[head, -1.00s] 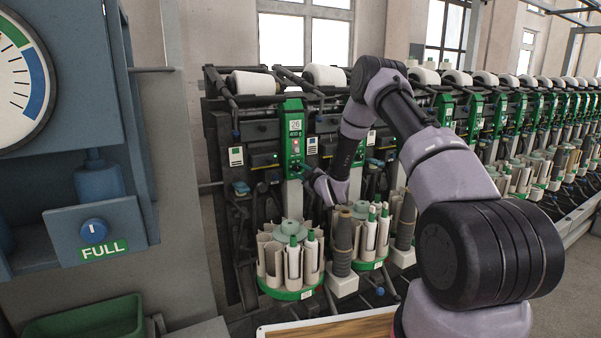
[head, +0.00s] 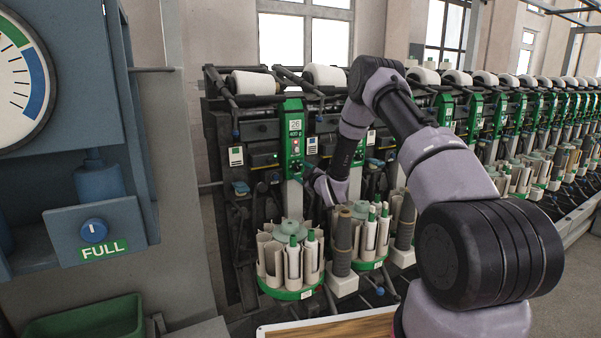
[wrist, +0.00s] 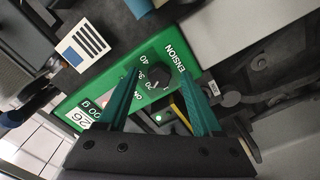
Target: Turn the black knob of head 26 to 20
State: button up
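The green panel of head 26 (head: 293,130) carries a "26" label and a "400 g" label. In the wrist view the panel (wrist: 110,92) appears tilted, with the word "TENSION" and a dial marked 20, 30 and 40. The black knob (wrist: 160,77) sits on that dial; I cannot read its pointer clearly. My gripper (wrist: 161,72) is open, its two teal fingers apart, with the knob appearing between the tips. I cannot tell whether either finger touches it. In the head view my gripper (head: 305,178) is at the panel's lower part, small and partly hidden.
A row of similar green-panelled heads runs off to the right. A carousel of bobbins (head: 291,292) stands below head 26. At the left are a blue cabinet with a blue knob marked FULL (head: 94,231) and a green bin (head: 85,322).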

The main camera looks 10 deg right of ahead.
jog(key=v, duration=1)
jog(key=shift+s, duration=0.4)
jog(key=shift+d, duration=0.1)
jog(key=s+d+r+m+g+h, duration=0.2)
jog(key=s+d+r+m+h, duration=0.15)
jog(key=r, duration=0.75)
jog(key=s+d+r+m+g+h, duration=0.2)
jog(key=s+r+m, duration=0.25)
jog(key=r, duration=0.65)
jog(key=s+a+r+m+g, duration=0.1)
jog(key=s+r+m+g, duration=0.1)
jog(key=s, duration=0.9)
jog(key=s+a+r+m+g+y, duration=0.1)
jog(key=s+r+m+g, duration=0.1)
jog(key=s, duration=1)
jog(key=s+a+r+m+g+y, duration=0.1)
jog(key=s+r+m, duration=0.3)
jog(key=s, duration=0.7)
jog(key=shift+m+g, duration=0.6)
jog(key=shift+m, duration=0.4)
